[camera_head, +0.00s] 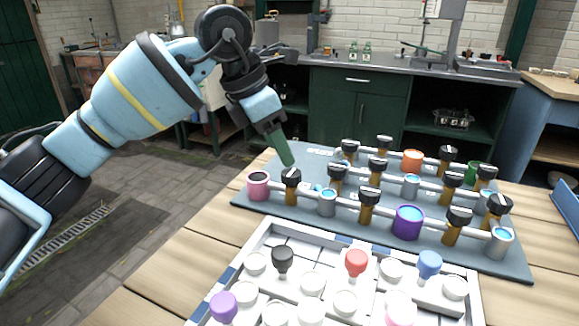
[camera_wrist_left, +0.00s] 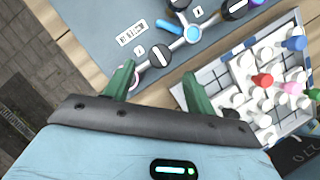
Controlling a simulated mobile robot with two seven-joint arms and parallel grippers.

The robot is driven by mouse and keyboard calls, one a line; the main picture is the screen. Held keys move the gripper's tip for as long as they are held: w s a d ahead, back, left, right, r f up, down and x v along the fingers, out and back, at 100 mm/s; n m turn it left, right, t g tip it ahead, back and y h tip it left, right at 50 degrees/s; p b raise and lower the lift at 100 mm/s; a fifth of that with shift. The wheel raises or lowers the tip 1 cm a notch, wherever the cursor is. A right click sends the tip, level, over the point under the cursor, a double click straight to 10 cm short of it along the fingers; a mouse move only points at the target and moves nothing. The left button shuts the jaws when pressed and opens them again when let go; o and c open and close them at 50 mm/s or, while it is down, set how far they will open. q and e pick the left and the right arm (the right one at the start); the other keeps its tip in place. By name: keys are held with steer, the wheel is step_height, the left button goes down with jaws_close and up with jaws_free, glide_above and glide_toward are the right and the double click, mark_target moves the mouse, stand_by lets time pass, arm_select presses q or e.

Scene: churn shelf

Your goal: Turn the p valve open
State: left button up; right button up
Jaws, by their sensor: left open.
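Several black-knobbed valves stand on brown posts along pipes on a grey board (camera_head: 262,196). I cannot read their small tags, so I cannot tell which is the p valve. My left gripper (camera_head: 288,163) points down just above the front-row, leftmost valve (camera_head: 291,176). In the left wrist view, the left gripper (camera_wrist_left: 159,69) is open and empty. That valve's black knob with a white bar (camera_wrist_left: 159,54) shows ahead, between the fingertips, apparently apart from them. A pink cup (camera_head: 258,184) stands left of this valve; one finger partly hides it in the wrist view. My right gripper is not in view.
Blue (camera_head: 327,203), purple (camera_head: 408,222) and orange (camera_head: 412,160) cups stand among the valves. A white tray (camera_head: 262,236) with coloured and white knobs lies in front of the board. Bare wooden table (camera_head: 185,262) shows at the left.

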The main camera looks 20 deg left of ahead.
mark_target(292, 172)
arm_select(q)
steer(key=x, duration=0.6)
steer(key=shift+b, duration=0.35)
steer(key=shift+r, duration=0.1)
steer(key=c, duration=1)
